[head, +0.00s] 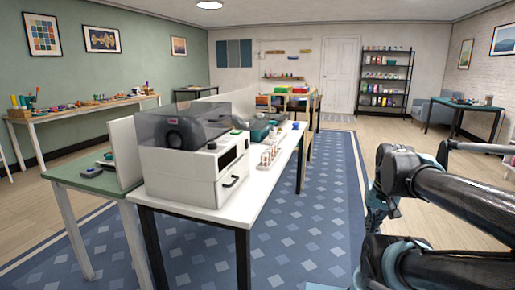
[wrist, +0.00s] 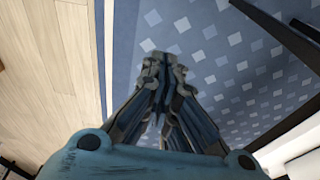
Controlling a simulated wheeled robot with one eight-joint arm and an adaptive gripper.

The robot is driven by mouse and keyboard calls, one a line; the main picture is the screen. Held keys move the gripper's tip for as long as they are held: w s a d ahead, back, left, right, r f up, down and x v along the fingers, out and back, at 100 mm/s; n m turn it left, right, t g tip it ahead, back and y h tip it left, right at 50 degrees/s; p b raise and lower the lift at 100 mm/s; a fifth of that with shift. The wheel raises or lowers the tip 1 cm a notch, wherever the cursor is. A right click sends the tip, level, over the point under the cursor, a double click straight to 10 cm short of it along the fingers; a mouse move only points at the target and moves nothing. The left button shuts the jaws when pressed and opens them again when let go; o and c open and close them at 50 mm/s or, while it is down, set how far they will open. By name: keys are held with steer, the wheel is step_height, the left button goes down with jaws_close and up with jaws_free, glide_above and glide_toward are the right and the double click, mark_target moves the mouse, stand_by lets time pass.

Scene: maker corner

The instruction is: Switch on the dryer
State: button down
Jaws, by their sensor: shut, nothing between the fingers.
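A white machine (head: 203,182) with a smoky clear lid stands on the near end of the white table. A dark round shape shows under the lid. My gripper (wrist: 160,65) is shut and empty, hanging over the blue rug in the wrist view. In the head view it is right of the table, well apart from the machine, and partly hidden by my arm.
A teal device (head: 260,128) and a small rack (head: 270,156) stand behind the machine on the white table (head: 240,207). A lower green table (head: 85,178) adjoins on the left, behind a white panel (head: 125,152). The patterned rug (head: 320,215) right of the table is clear.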

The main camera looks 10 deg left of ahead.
steer(key=w+a+r+m+y, duration=0.3)
steer(key=w+a+r+m, duration=0.3)
steer(key=w+a+r, duration=0.4)
steer(key=w+a+r+m+y, duration=0.2)
steer(key=w+a+r+m, duration=0.55)
steer(key=w+a, duration=0.45)
steer(key=m+g+y, duration=0.2)
steer(key=m, duration=0.2)
glide_toward(247, 144)
step_height(247, 144, down, 8)
steer(key=shift+w+a+f, duration=0.1)
steer(key=shift+w+a, duration=0.15)
steer(key=shift+a, duration=0.25)
steer(key=shift+w+a+f, duration=0.15)
steer(key=shift+w+a, duration=0.05)
steer(key=shift+a, duration=0.25)
